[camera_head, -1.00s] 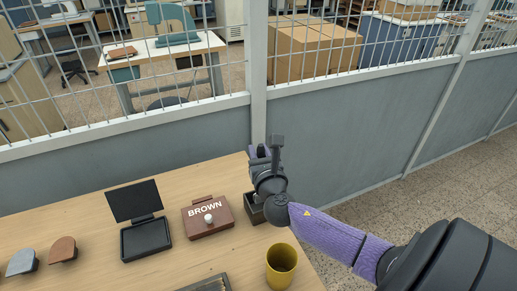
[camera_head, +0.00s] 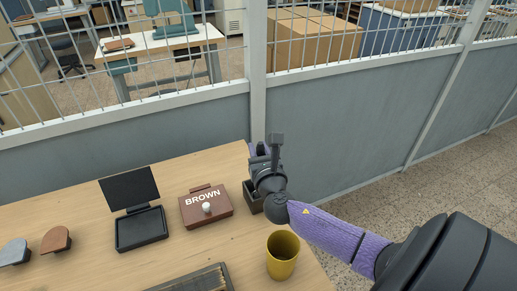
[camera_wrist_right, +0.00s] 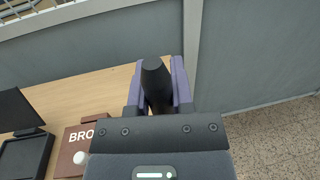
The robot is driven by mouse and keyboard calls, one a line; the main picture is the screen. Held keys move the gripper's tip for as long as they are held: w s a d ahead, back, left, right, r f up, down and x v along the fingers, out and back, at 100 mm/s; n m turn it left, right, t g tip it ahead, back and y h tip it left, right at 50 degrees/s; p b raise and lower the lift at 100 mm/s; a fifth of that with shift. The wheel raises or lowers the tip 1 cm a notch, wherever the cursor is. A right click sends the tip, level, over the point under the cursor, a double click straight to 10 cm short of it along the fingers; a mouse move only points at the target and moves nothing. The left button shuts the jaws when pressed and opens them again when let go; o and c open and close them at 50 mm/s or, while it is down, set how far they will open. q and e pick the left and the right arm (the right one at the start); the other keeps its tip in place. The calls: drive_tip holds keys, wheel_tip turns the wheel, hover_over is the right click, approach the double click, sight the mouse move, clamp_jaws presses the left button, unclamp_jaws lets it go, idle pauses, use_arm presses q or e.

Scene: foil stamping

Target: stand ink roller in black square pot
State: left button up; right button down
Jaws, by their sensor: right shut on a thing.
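My right gripper (camera_head: 258,150) is shut on the ink roller, whose black rounded handle (camera_wrist_right: 155,80) stands up between the purple fingers in the right wrist view. In the head view the roller is mostly hidden by the gripper, and its lower end cannot be seen. The black square pot (camera_head: 250,198) stands near the table's right edge, partly covered by my right wrist. The gripper is over or just behind the pot; whether the roller is inside it cannot be told. My left gripper is not in view.
A brown box labelled BROWN (camera_head: 205,208) lies left of the pot, with a black hinged pad (camera_head: 142,230) beyond it. A yellow cup (camera_head: 282,256) stands in front of the pot. A dark tray (camera_head: 195,280) lies at the near edge. A grey partition (camera_head: 340,130) rises behind the table.

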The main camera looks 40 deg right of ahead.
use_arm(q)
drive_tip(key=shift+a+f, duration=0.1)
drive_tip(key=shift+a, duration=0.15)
use_arm(e)
drive_tip(key=shift+f, duration=0.2)
drive_tip(key=shift+c, duration=2.1)
unclamp_jaws()
drive_tip(key=shift+s+a, duration=0.15)
drive_tip(key=shift+s, duration=0.05)
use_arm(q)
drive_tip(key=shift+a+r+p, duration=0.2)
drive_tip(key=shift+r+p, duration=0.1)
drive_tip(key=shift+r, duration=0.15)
use_arm(e)
drive_tip(key=v, duration=0.9)
drive_tip(key=shift+s, duration=0.25)
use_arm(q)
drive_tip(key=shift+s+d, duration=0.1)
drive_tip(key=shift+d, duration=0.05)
use_arm(e)
drive_tip(key=shift+a+f, duration=0.1)
